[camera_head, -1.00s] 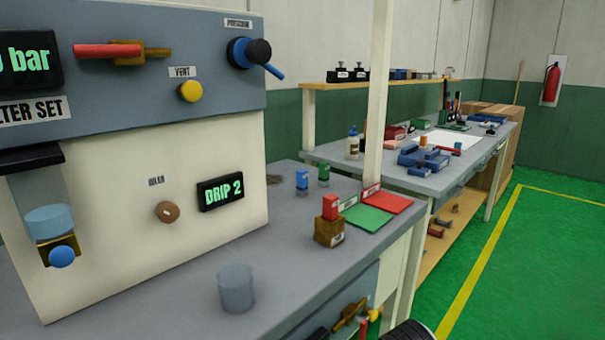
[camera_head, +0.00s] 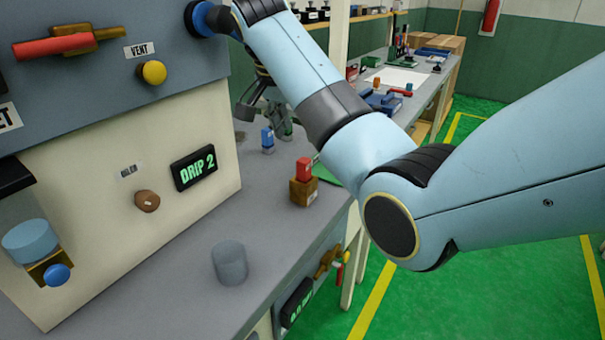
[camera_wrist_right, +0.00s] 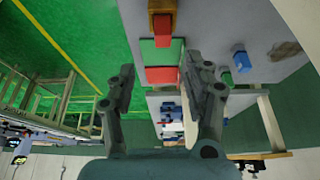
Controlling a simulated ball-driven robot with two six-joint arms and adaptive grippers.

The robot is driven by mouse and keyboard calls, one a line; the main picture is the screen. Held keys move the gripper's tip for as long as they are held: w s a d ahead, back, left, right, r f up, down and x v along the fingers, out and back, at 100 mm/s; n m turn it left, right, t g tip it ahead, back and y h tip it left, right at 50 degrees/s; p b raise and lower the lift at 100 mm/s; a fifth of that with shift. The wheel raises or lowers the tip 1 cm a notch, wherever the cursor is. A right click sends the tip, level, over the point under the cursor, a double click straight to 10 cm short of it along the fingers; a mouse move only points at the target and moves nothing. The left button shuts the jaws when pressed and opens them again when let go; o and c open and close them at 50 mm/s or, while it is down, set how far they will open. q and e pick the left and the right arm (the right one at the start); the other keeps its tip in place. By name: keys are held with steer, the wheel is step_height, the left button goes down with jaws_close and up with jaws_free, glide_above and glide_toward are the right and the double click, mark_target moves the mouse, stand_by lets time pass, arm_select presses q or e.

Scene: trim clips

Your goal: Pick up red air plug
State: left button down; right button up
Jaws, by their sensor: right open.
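The red air plug (camera_head: 303,169) stands upright in a brass-brown block (camera_head: 303,192) on the grey bench. In the right wrist view the red plug (camera_wrist_right: 163,27) is at the top middle, with the brown block (camera_wrist_right: 161,5) cut by the edge. My right gripper (camera_head: 266,112) is above the bench, behind and left of the plug, partly hidden by my arm. My left gripper is not in view.
A blue plug (camera_head: 267,140) stands close below my right gripper. A green mat (camera_wrist_right: 162,53) and a red mat (camera_wrist_right: 162,75) lie near the plug. A clear cup (camera_head: 230,265) stands in front. The machine panel (camera_head: 110,190) rises at the left.

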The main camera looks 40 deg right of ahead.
glide_above(304, 160)
steer(key=s+a, duration=0.1)
steer(key=f, duration=0.4)
steer(key=shift+s+a+f, duration=0.1)
steer(key=shift+a+f, duration=0.1)
steer(key=x, duration=0.5)
steer(key=shift+w+a+f+p, duration=0.1)
steer(key=shift+w+f+p, duration=0.15)
steer(key=shift+f+p, duration=0.15)
steer(key=shift+c, duration=0.4)
jaws_close()
